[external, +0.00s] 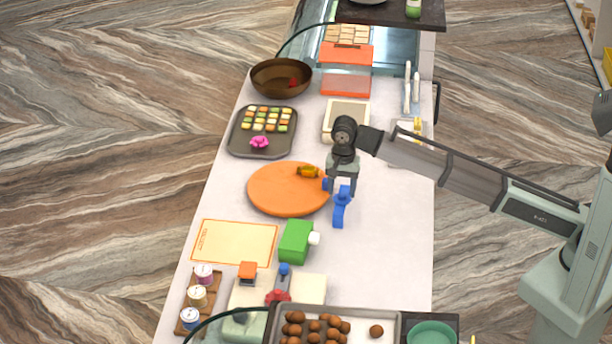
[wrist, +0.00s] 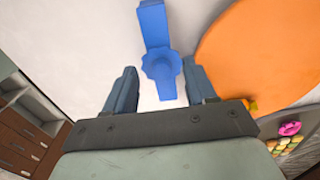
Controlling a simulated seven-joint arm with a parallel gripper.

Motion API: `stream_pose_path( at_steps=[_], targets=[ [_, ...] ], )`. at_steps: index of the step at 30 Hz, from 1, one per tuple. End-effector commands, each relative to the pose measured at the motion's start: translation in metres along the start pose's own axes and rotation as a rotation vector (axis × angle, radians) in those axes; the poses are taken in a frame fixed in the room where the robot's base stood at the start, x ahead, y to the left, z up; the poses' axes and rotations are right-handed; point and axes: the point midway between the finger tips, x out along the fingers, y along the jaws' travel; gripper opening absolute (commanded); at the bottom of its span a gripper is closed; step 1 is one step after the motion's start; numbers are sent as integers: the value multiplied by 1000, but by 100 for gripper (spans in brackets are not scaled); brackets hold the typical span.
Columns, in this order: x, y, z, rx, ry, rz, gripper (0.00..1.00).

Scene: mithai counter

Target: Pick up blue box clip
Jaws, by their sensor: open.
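The blue box clip (external: 341,206) lies on the pale counter just right of the orange round board. In the wrist view the blue box clip (wrist: 157,50) is long and flat with a rounded knob near its lower end. My gripper (external: 339,188) is above the clip's upper end in the external view. In the wrist view my gripper (wrist: 161,85) is open, one finger on each side of the clip's lower part, with gaps between the fingers and the clip. I cannot tell the height of the fingertips over the counter.
The orange round board (external: 285,190) with a small amber bottle (external: 307,172) on it is close on the left. A green object (external: 296,241) stands in front of it. A dark tray of sweets (external: 262,146) is farther back. The counter right of the clip is clear.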

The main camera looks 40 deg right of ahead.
Motion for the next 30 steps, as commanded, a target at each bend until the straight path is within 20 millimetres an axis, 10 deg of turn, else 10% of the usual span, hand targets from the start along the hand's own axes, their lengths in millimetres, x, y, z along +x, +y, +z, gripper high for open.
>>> stream_pose_path(
  at_steps=[25,30],
  targets=[
    [57,0,-6,0,0,-1,56],
    [57,0,-6,0,0,0,41]
  ],
)
